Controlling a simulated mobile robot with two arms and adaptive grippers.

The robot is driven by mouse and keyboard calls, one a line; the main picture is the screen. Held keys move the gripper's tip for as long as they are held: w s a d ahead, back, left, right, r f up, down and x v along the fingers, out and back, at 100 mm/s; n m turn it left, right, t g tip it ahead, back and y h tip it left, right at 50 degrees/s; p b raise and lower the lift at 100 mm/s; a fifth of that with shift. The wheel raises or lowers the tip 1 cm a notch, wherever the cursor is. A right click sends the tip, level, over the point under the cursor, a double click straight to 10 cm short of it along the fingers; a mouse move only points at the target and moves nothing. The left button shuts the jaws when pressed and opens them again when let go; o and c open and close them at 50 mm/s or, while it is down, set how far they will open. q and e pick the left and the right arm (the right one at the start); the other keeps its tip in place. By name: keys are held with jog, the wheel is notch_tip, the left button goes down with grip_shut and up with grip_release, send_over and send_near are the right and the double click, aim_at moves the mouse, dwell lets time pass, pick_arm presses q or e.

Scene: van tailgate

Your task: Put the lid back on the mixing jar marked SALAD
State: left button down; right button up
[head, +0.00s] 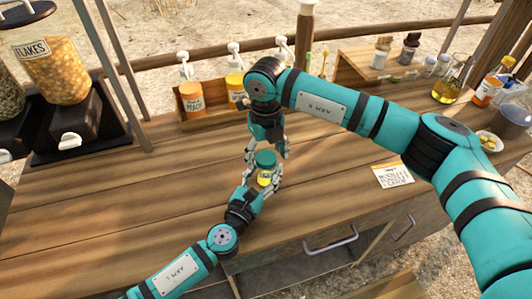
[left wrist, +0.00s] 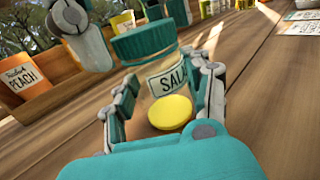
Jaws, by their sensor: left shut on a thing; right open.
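My left gripper (left wrist: 165,95) is shut around the jar's body from the front. My right gripper (head: 267,150) is open just above, its fingers on either side of the lid.
A wooden rack with a PEACH pot (head: 191,98) and other pump pots stands behind. A FLAKES dispenser (head: 60,70) is at the left. A note card (head: 392,176) lies right of the jar. Bottles (head: 452,82) and a small bowl (head: 489,141) are far right. The left counter is clear.

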jog(key=shift+r, duration=2.25)
jog(key=shift+c, duration=0.2)
notch_tip(320, 180, up, 2)
jog(key=n, duration=0.7)
jog(key=r+n, duration=0.1)
jog(key=n, duration=0.3)
jog(key=shift+r, duration=0.25)
jog(key=shift+f, duration=4.05)
